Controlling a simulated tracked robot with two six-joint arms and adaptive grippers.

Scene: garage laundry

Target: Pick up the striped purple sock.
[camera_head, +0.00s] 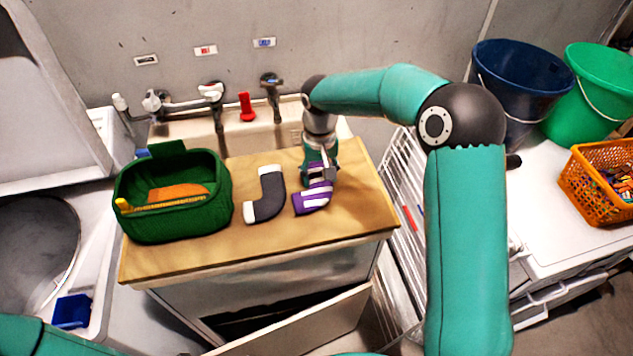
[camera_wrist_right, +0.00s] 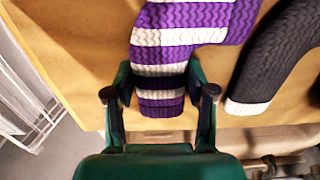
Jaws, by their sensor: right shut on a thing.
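The striped purple sock (camera_head: 313,199), purple with white bands, lies on the wooden board (camera_head: 215,255) over the sink. It also shows in the right wrist view (camera_wrist_right: 187,38), running between the fingers. My right gripper (camera_head: 320,172) points down at the sock's back end. In the wrist view the right gripper (camera_wrist_right: 160,98) is shut on the sock near its purple end, one finger on each side. Most of the sock still appears to rest on the board. My left gripper is not in view; only a bit of teal arm shows at the lower left.
A dark grey sock with white ends (camera_head: 268,194) lies just left of the purple one. A green basket (camera_head: 170,226) stands at the board's left. Taps (camera_head: 212,92) are behind. A white wire rack (camera_head: 402,200) is at right, with buckets (camera_head: 520,80) and an orange basket (camera_head: 590,190) beyond.

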